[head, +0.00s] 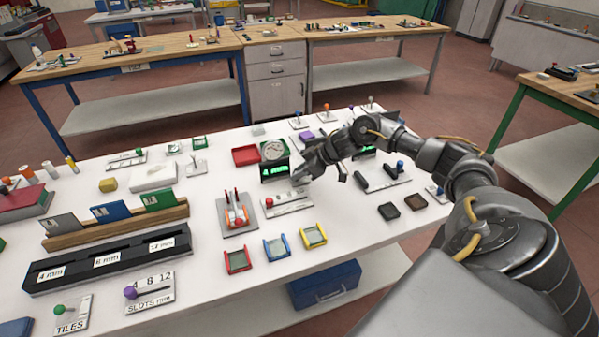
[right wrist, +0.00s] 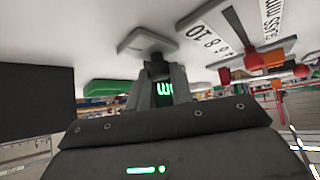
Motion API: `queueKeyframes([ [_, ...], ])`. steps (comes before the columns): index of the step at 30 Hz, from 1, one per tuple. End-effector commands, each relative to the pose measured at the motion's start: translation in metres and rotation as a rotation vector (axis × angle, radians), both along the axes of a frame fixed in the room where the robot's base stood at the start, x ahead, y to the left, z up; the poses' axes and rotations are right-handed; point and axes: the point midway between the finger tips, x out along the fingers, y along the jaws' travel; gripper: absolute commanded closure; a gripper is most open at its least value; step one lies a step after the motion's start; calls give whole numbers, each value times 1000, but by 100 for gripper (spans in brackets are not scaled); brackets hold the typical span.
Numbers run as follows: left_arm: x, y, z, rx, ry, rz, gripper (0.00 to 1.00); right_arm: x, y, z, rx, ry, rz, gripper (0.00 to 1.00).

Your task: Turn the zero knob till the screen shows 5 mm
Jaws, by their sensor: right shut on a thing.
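My right gripper (head: 303,176) is beside a small black box with a green-lit screen (head: 275,170) in the head view. The digits are too small to read surely. In the right wrist view, my right gripper (right wrist: 158,85) is shut on a dark round knob (right wrist: 150,58), which sits on a pale plate (right wrist: 137,40). Part of a green-lit screen (right wrist: 165,88) shows between the fingers, with only a letter or so visible. In the head view the gripper hides the knob. My left gripper is in neither view.
A slider plate with a red knob (head: 287,204) lies in front. A second green-lit screen (head: 364,153) is to the right, behind my arm.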

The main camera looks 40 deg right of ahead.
Motion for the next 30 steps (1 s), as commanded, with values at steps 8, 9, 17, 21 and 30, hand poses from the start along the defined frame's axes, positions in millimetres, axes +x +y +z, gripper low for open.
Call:
queueKeyframes([
  [8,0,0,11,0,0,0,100,-1,1,3,0,1,-35,100],
  [9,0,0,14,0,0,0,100,-1,1,3,0,2,-51,100],
  [17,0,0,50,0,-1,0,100,-3,4,6,2,4,-214,100],
  [21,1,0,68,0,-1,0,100,-3,5,6,3,4,-310,100],
  [30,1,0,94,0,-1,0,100,-3,5,3,2,2,-468,100],
])
